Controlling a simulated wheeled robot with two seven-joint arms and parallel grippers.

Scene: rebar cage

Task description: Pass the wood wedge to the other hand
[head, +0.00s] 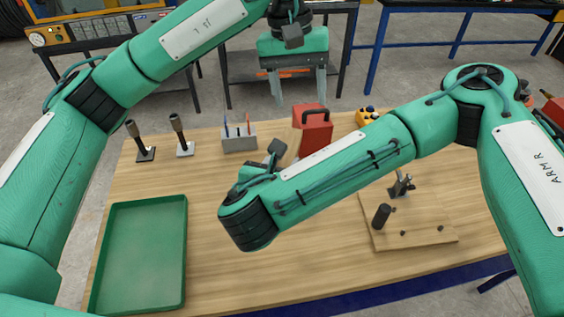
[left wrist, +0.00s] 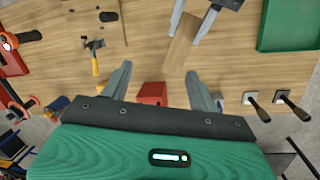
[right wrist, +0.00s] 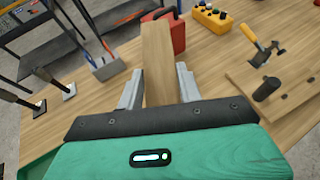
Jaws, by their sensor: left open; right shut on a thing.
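The wood wedge (right wrist: 157,65) is a long pale wooden piece. In the right wrist view it sits between the fingers of my right gripper (right wrist: 158,78), which is shut on it, and its far end sticks out past the fingertips. The left wrist view shows the wedge (left wrist: 181,52) at top centre, held by my right gripper (left wrist: 190,26). In the head view my left gripper (head: 298,92) hangs above the table's far edge; my right forearm hides most of my right gripper.
A red toolbox (head: 316,133) stands near the wedge. A grey holder (head: 239,139) and two dark-handled tools (head: 180,135) stand to its left. A green tray (head: 140,255) lies at front left. A wooden board (head: 415,230) with a hammer (left wrist: 95,57) lies at right.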

